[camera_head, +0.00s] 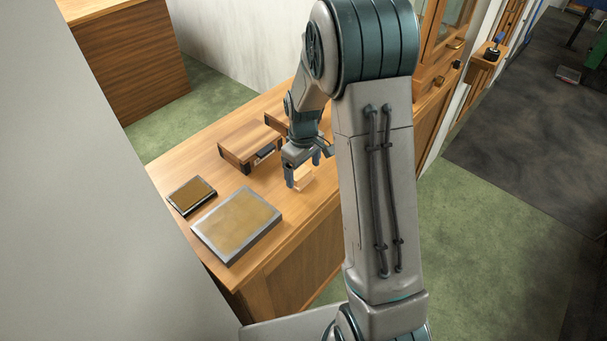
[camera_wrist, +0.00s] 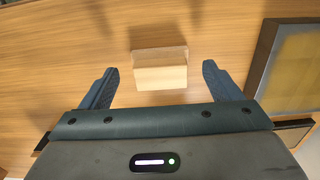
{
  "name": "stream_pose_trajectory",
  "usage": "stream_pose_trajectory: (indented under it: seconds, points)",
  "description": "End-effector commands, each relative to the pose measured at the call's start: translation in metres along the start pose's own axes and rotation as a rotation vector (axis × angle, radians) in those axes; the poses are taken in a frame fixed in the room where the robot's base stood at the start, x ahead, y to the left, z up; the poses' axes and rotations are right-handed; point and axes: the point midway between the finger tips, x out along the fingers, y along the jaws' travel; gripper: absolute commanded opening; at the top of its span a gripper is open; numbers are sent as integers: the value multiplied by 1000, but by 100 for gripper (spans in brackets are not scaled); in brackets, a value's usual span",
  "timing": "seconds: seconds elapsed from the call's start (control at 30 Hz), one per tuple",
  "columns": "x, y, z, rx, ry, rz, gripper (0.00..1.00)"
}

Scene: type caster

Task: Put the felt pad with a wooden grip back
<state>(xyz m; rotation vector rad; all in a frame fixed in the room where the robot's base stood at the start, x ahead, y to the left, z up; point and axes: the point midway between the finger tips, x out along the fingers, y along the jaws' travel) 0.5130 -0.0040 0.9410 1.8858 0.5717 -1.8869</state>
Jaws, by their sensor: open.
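A small pale wooden block (camera_head: 304,182), which looks like the felt pad's wooden grip, rests on the wooden counter (camera_head: 225,275). In the wrist view the block (camera_wrist: 159,72) lies centred between my fingertips; its felt side cannot be made out. My gripper (camera_head: 303,171) is open over the block, pointing down, with a finger on either side. In the wrist view both fingers of my gripper (camera_wrist: 159,76) stand clear of the block with gaps at its left and right. Whether the fingertips are at the block's height I cannot tell.
A wooden box-like piece with dark ends (camera_head: 247,142) stands behind my gripper. A large grey-framed tan panel (camera_head: 238,224) and a smaller dark-framed one (camera_head: 191,195) lie to the left. The panel's edge also shows in the wrist view (camera_wrist: 265,60). A pale wall borders the left.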

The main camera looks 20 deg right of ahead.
Motion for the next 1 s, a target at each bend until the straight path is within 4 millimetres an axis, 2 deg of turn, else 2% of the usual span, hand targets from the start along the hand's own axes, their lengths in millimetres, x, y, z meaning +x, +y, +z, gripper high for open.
stream_pose_trajectory:
  seconds: [0.1,0.3,0.4,0.63,0.77,1.0]
  points:
    - [-27,1,-1,0,6,4,85]
    - [-67,0,0,0,4,3,85]
    - [-81,1,-1,0,3,3,85]
    - [-100,-3,5,16,9,6,85]
    - [-119,-15,21,67,34,21,85]
    - [-156,-48,68,215,103,52,85]
